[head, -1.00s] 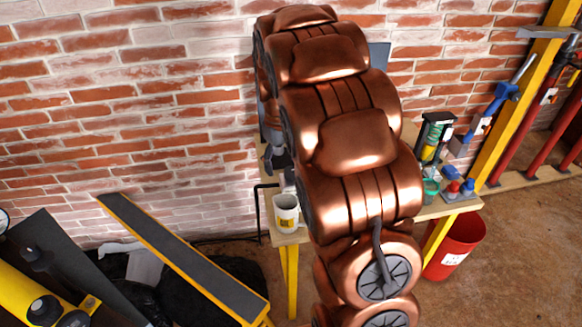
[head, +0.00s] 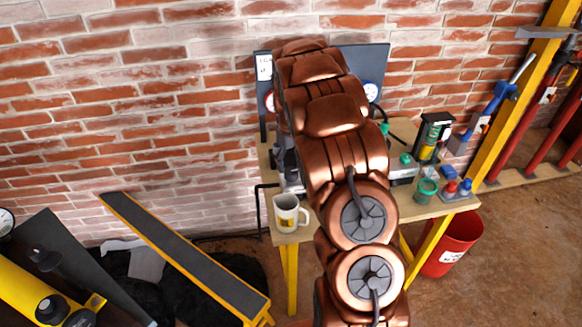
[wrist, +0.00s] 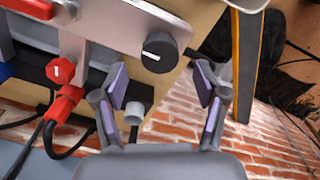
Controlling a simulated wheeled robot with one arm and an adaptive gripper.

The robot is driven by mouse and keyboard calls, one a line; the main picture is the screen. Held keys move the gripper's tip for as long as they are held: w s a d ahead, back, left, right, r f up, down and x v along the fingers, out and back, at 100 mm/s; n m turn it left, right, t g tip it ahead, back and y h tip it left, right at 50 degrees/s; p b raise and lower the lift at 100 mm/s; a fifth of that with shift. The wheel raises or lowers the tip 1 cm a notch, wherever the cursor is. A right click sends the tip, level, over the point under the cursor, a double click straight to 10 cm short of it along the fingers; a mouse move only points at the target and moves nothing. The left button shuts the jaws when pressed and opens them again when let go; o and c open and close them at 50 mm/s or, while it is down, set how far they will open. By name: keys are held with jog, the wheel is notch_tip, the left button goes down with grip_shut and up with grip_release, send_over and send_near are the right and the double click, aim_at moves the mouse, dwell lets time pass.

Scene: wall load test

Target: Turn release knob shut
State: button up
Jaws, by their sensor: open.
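A round black knob (wrist: 159,53) with a short white line sits on a pale metal plate (wrist: 120,25) in the wrist view. It looks like the release knob; no label for it is readable. The white line lies nearly level in the picture. My gripper (wrist: 162,74) is open, its purple-padded fingers spread to either side below the knob. No finger clearly touches it. A red hexagonal knob (wrist: 60,70) with a white mark is further left. In the head view my copper arm hides the knob and most of the gripper.
A dark panel (head: 378,58) with gauges stands against the brick wall behind the wooden bench (head: 425,208). A mug (head: 288,213) is at the bench's left front. Bottles and a green pot (head: 426,190) stand right.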

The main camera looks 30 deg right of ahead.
aim_at(291, 171)
jog(key=shift+f+p, duration=0.4)
jog(key=shift+f, duration=1.4)
jog(key=shift+c, duration=0.4)
jog(key=c, duration=1.1)
jog(key=shift+o, duration=0.2)
